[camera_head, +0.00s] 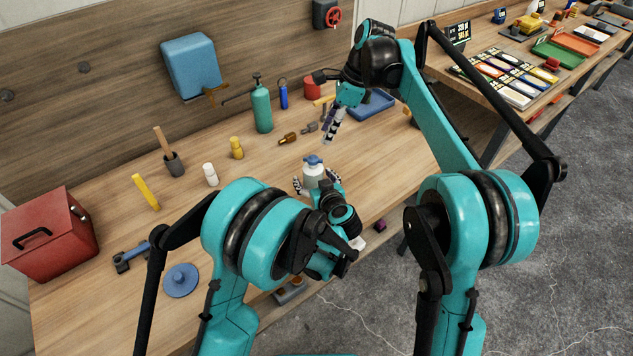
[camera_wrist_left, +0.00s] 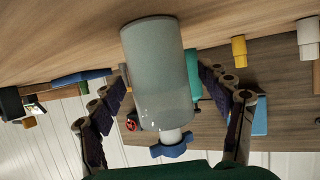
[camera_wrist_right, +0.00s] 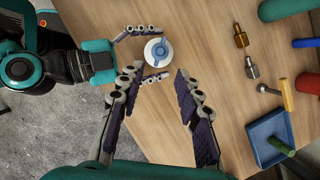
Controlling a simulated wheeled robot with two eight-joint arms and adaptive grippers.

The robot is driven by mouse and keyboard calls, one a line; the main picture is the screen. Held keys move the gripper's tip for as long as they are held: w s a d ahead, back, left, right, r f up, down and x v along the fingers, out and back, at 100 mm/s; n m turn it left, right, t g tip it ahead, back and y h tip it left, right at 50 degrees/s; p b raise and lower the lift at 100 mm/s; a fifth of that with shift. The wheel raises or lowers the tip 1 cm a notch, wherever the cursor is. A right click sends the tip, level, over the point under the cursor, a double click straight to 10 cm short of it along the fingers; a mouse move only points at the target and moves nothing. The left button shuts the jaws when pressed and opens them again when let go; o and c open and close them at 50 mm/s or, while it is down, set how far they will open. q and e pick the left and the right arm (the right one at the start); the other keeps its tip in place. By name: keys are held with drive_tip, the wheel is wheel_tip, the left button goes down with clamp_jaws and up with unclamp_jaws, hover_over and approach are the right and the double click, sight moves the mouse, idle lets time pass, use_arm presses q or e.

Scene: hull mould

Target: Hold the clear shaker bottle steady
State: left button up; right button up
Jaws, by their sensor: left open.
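The clear shaker bottle (camera_head: 312,175), greyish with a blue cap, stands upright on the wooden bench near its front edge. My left gripper (camera_head: 315,184) is open, with its fingers on either side of the bottle. In the left wrist view the bottle (camera_wrist_left: 158,55) appears upside down between the two fingers; I cannot tell whether they touch it. In the right wrist view I see the bottle's white top and blue cap (camera_wrist_right: 158,51) from above. My right gripper (camera_wrist_right: 156,74) is open and empty, above the bench and behind the bottle in the head view.
A green bottle (camera_head: 262,108), a yellow bottle (camera_head: 236,148) and a white bottle (camera_head: 210,174) stand to the left. A red toolbox (camera_head: 48,236) sits at far left.

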use_arm(q)
drive_tip(key=shift+c, duration=0.3)
drive_tip(key=c, duration=1.3)
use_arm(e)
drive_tip(key=o, duration=0.3)
drive_tip(key=shift+o, duration=0.2)
drive_tip(key=m+t+y, duration=0.1)
drive_tip(key=t+y, duration=0.2)
drive_tip(key=y, duration=1.1)
approach(307, 159)
drive_tip(key=a, duration=0.3)
drive_tip(key=w+a, duration=0.1)
drive_tip(key=a, duration=0.2)
drive_tip(key=w+a, duration=0.1)
drive_tip(key=a, duration=0.3)
drive_tip(key=shift+a, duration=0.15)
